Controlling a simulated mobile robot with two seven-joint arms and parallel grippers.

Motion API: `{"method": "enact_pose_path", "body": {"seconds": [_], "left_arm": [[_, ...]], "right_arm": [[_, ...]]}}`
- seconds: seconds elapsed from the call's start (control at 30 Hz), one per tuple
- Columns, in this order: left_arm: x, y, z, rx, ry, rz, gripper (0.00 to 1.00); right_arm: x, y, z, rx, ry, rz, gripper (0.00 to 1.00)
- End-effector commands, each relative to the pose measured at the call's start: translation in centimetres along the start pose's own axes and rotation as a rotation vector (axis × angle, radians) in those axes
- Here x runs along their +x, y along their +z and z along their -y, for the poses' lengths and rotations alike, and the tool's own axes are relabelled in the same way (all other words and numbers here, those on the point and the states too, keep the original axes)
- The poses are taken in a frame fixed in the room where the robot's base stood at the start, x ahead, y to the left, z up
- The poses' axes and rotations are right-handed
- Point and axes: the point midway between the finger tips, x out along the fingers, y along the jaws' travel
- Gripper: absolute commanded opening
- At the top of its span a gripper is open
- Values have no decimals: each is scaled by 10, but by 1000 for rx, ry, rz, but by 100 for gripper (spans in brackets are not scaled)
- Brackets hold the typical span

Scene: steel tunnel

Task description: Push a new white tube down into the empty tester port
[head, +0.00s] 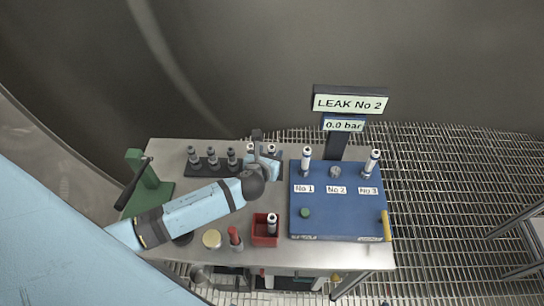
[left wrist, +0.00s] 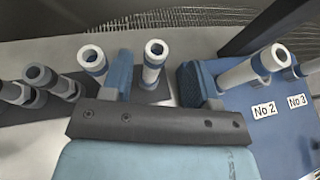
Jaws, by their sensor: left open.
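The blue tester (head: 335,222) has port No 2 (head: 335,172) empty, with white tubes standing in port No 1 (head: 306,158) and port No 3 (head: 372,163). The sign (head: 350,103) reads LEAK No 2. White tubes with blue bands, the left one (left wrist: 92,62) and the right one (left wrist: 153,62), stand in a small rack left of the tester. My left gripper (head: 260,158) is open at this rack. In the left wrist view its fingers (left wrist: 160,82) are on either side of the right tube, which looks unheld. The gripper partly hides the rack. My right gripper is out of view.
A black rack (head: 205,168) with several grey fittings stands left of the gripper. A red bin (head: 259,238) holds one tube (head: 271,223). A green press (head: 143,185) stands at the left, and a yellow handle (head: 386,226) sits on the tester's right edge.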

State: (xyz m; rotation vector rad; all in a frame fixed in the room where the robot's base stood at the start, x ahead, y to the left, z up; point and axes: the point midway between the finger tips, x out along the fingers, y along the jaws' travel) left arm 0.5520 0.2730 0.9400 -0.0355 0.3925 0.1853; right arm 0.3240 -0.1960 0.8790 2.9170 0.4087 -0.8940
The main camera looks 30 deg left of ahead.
Motion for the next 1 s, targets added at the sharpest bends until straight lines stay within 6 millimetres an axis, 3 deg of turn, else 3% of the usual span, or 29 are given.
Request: {"method": "enact_pose_path", "body": {"seconds": [0.23,0.5,0.8,1.0], "left_arm": [[19,-1,-1,-1,1,-1,54],[56,-6,-4,-1,1,-1,54],[61,-6,-4,-1,-1,-1,54],[61,-6,-4,-1,0,-1,8]], "right_arm": [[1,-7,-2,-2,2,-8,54],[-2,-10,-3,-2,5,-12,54],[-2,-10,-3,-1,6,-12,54],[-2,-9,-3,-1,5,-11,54]]}}
